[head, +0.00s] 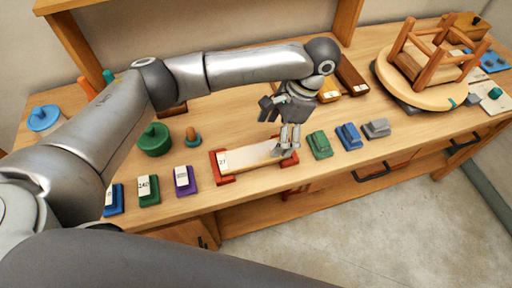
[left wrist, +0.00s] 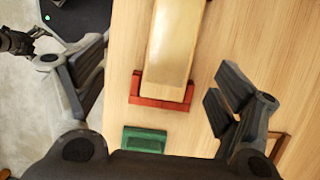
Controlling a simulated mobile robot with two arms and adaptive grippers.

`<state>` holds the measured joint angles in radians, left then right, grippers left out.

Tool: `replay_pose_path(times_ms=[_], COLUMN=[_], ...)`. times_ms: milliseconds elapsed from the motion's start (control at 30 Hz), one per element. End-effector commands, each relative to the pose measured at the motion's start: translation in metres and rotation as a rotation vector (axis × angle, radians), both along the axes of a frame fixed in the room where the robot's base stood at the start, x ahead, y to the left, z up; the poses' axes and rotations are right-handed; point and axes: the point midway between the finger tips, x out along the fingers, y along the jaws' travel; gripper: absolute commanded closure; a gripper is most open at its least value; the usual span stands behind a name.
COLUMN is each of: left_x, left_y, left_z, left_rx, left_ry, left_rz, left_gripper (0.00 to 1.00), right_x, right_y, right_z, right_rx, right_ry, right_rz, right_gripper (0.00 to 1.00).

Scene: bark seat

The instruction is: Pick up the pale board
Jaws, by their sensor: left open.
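The pale board (head: 250,156) lies flat across red end holders (head: 221,179) on the wooden bench, with a white tag marked 27 at its left end. My left gripper (head: 286,140) is open and empty over the board's right end, hiding part of that end. In the left wrist view the board (left wrist: 175,45) runs up from a red holder (left wrist: 162,92). The open jaws (left wrist: 155,88) stand wide apart to either side of it, not touching it. A dark jointed part of mine shows at that view's left edge, too unclear to read.
Green (head: 319,145), blue (head: 349,137) and grey (head: 377,128) blocks sit right of the board. A purple block (head: 186,181), green knobbed disc (head: 154,140) and small peg (head: 192,138) sit left. An upturned stool (head: 430,80) stands at far right.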

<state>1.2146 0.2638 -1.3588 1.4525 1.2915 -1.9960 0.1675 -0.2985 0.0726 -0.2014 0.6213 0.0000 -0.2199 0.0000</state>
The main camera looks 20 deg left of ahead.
Motion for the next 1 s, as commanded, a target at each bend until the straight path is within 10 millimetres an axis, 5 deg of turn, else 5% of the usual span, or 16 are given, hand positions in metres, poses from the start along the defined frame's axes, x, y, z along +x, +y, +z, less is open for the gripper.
replay_pose_path(times_ms=[167,1000], left_x=[0.003,-0.012], left_y=[0.011,0.047], left_z=[0.003,-0.088], left_rx=[0.035,0.034], left_ry=[0.006,0.003], left_rz=[0.012,0.011], left_gripper=[0.12,0.12], right_x=[-0.001,-0.004], right_y=[0.001,-0.009], right_z=[-0.001,0.022], right_rx=[0.001,-0.01], right_ry=[0.001,0.005], right_rz=[0.001,0.0], right_gripper=[0.03,0.03])
